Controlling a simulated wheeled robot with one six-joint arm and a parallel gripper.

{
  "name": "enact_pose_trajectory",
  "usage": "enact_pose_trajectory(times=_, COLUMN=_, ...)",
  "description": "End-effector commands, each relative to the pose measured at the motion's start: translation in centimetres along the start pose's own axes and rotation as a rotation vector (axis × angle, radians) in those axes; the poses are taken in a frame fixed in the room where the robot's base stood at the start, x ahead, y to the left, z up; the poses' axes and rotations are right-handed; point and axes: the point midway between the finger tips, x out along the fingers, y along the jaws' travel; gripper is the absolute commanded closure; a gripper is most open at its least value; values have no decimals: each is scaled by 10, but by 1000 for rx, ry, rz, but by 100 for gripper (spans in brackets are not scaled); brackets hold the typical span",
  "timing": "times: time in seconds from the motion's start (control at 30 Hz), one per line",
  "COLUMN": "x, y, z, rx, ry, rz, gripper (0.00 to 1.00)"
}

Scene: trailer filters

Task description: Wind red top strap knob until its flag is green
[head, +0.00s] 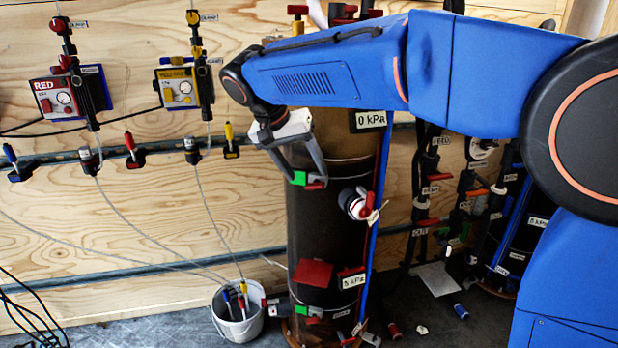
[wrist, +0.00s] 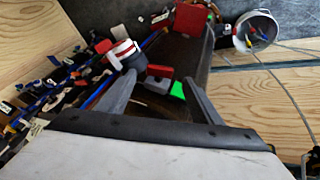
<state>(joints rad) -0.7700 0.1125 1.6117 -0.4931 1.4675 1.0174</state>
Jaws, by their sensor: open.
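The brown upright cylinder (head: 325,235) carries a top strap with a red knob (head: 316,185) and a green flag (head: 299,178) beside it. My gripper (head: 310,177) is open at this strap, its fingers reaching down to the knob. In the wrist view, the red knob (wrist: 160,71) and the green flag (wrist: 178,91) show between the two fingers of my gripper (wrist: 160,80). I cannot tell whether either finger touches the knob. The flag shows green in both views.
A white-and-red round fitting (head: 356,203) sticks out close to the right of the knob. Lower are a red plate (head: 313,273) and another green flag (head: 300,310). A white bucket (head: 238,325) stands left of the cylinder. Hoses and valves crowd the right.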

Motion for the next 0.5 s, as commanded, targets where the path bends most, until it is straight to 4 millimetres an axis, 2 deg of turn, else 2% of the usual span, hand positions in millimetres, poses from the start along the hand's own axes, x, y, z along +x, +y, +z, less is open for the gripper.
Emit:
enact_pose_trajectory(times=0.1, x=-26, y=-1, z=0, rx=0, ry=2, rz=-3, gripper=41)
enact_pose_trajectory(times=0.5, x=-101, y=-1, z=0, rx=-1, ry=1, rz=-2, gripper=41)
